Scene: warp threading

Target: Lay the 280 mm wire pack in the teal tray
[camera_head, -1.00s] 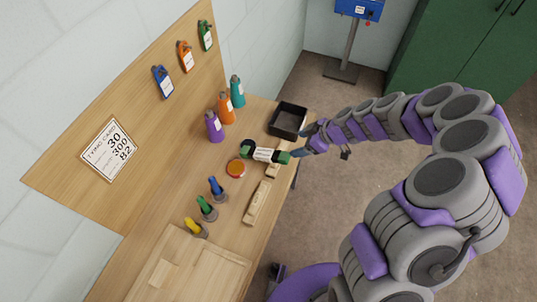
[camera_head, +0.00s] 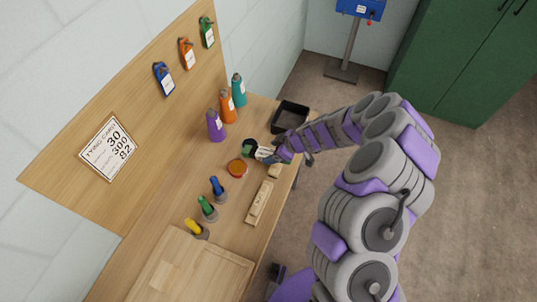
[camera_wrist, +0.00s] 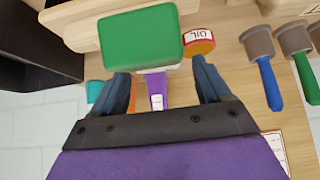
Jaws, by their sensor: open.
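Three tagged packs, blue (camera_head: 164,79), orange (camera_head: 187,53) and green (camera_head: 207,32), hang on the wooden back board; their labels are too small to read. I see no teal tray; a black tray (camera_head: 289,118) stands at the bench's far end. My gripper (camera_head: 271,153) is low over the bench at a green-ended item (camera_head: 251,147) with a white label, and hides part of it. In the wrist view my gripper (camera_wrist: 160,72) is open, and the item's green block (camera_wrist: 141,36) lies just beyond and between the fingertips.
Purple (camera_head: 216,126), orange (camera_head: 228,107) and teal (camera_head: 239,90) bottles stand along the board. The bench's right edge drops to open floor.

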